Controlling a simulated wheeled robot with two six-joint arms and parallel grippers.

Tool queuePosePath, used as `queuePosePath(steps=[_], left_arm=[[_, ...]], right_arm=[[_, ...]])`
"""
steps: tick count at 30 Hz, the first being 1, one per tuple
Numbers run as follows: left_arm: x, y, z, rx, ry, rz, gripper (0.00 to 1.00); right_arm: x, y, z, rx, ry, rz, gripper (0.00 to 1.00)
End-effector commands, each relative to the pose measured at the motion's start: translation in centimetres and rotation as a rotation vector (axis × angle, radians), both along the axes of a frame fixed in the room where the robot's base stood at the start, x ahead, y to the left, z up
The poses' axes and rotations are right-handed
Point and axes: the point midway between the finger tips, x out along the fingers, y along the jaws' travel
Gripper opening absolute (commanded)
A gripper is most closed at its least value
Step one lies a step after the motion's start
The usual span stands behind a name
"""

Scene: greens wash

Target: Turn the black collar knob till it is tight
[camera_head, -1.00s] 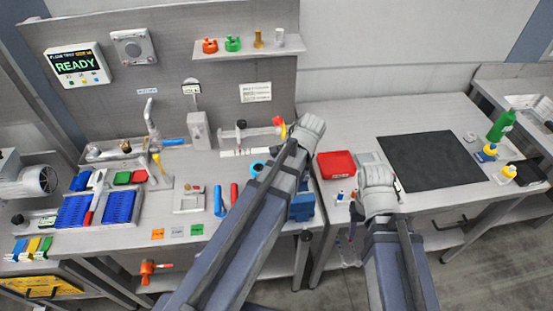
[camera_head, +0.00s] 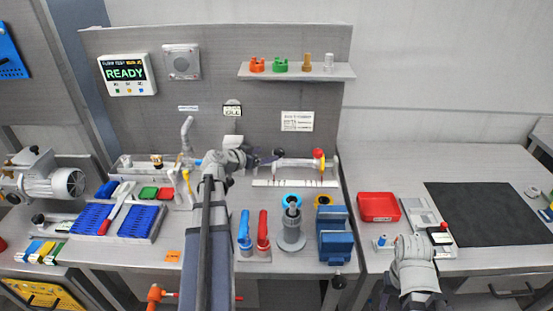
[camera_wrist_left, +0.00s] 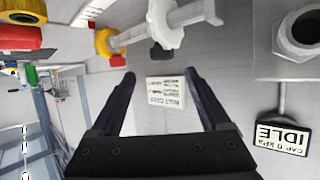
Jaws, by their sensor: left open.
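The black collar knob (camera_head: 277,153) sits at the left part of the horizontal test fixture (camera_head: 295,164) at the back of the left bench. In the left wrist view the black knob (camera_wrist_left: 160,52) shows below a white flanged collar (camera_wrist_left: 165,22), just beyond the fingertips and roughly centred between them. My left gripper (camera_head: 262,158) reaches in from the left of the fixture, open and empty, with its fingers pointing right; it also shows in the left wrist view (camera_wrist_left: 160,75). I cannot tell whether it touches the knob. My right forearm shows at the lower right; its jaws do not.
The fixture's right end has a red knob and yellow ring (camera_head: 318,160). A grey post (camera_head: 291,230), blue blocks (camera_head: 335,245) and blue and red handles (camera_head: 262,232) stand in front. A display reading IDLE (camera_wrist_left: 282,138) is nearby. A shelf (camera_head: 296,72) hangs above.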

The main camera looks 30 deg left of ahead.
Motion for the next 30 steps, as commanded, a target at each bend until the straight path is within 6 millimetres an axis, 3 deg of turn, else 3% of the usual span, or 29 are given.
queuePosePath(steps=[10,24,30], left_arm=[[0.8,0.3,-0.3,-0.003,-0.009,0.007,0.80],[6.7,-0.5,-2.8,-0.004,-0.008,0.007,0.80],[7.1,-0.7,-2.9,-0.003,-0.008,0.007,0.80]], right_arm=[[0.0,0.0,-0.5,0.000,0.000,0.000,0.50],[0.0,0.0,-3.0,0.000,0.000,0.000,0.50],[0.0,0.0,-3.0,0.000,0.000,0.000,0.50]])
